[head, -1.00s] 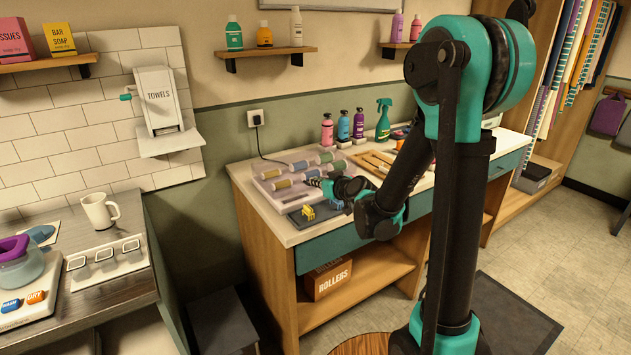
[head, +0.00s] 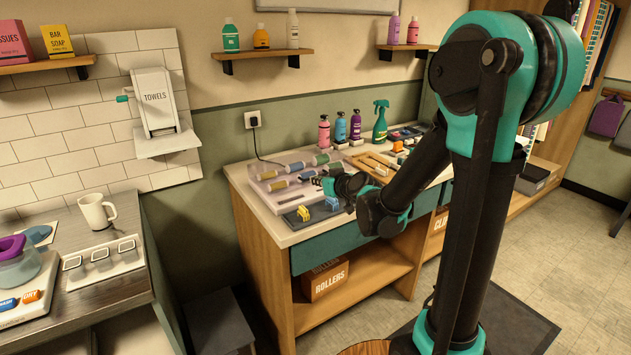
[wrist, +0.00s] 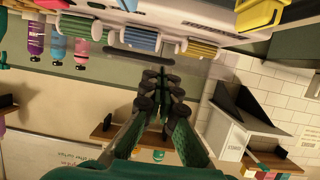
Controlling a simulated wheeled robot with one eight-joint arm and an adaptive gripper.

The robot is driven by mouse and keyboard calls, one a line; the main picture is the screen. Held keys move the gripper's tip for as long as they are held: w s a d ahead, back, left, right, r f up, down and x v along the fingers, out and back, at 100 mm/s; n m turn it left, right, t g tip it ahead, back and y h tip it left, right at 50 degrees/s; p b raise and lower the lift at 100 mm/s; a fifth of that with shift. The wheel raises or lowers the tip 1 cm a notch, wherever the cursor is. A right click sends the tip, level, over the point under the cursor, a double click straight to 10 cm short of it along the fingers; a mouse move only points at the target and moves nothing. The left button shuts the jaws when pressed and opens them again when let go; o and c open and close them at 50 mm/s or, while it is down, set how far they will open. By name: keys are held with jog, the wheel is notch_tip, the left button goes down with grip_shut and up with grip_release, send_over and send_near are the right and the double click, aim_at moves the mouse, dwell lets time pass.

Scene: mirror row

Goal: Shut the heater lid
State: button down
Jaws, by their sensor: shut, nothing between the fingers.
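The heater (head: 258,187) is a pale box on the counter with several coloured rollers in rows on top. Its rollers are uncovered, so the lid appears open; the lid's outline is hard to make out in the head view. My gripper (head: 322,182) is at the heater's right front side, close to the rollers. In the wrist view the picture is upside down, and the heater's edge (wrist: 200,18) with blue, green and yellow rollers crosses the top. There my gripper (wrist: 162,78) is shut and empty, its fingertips pointing toward the heater; contact cannot be told.
A dark mat (head: 292,222) with yellow clips (head: 304,213) and blue clips (head: 332,203) lies in front of the heater. Several bottles (head: 340,127) stand behind, and a wooden rack (head: 372,166) lies to the right. A wall shelf (head: 262,54) hangs above.

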jog(key=s+d+f, duration=0.2)
jog(key=s, duration=0.1)
jog(key=s+d+f, duration=0.1)
jog(key=s, duration=0.1)
jog(key=shift+s+d+f, duration=0.25)
jog(key=shift+d+f, duration=0.1)
jog(key=w+d+r+g+h, duration=0.1)
jog(key=w+r+g, duration=0.1)
jog(key=r, duration=0.5)
jog(key=w+d+r+g+h, duration=0.1)
jog(key=w+r+g, duration=0.1)
jog(key=r, duration=0.6)
send_near(303, 169)
jog(key=w+d, duration=0.1)
jog(key=d, duration=0.1)
jog(key=f, duration=0.4)
jog(key=shift+w+a, duration=0.15)
jog(key=shift+w, duration=0.1)
jog(key=shift+f, duration=0.35)
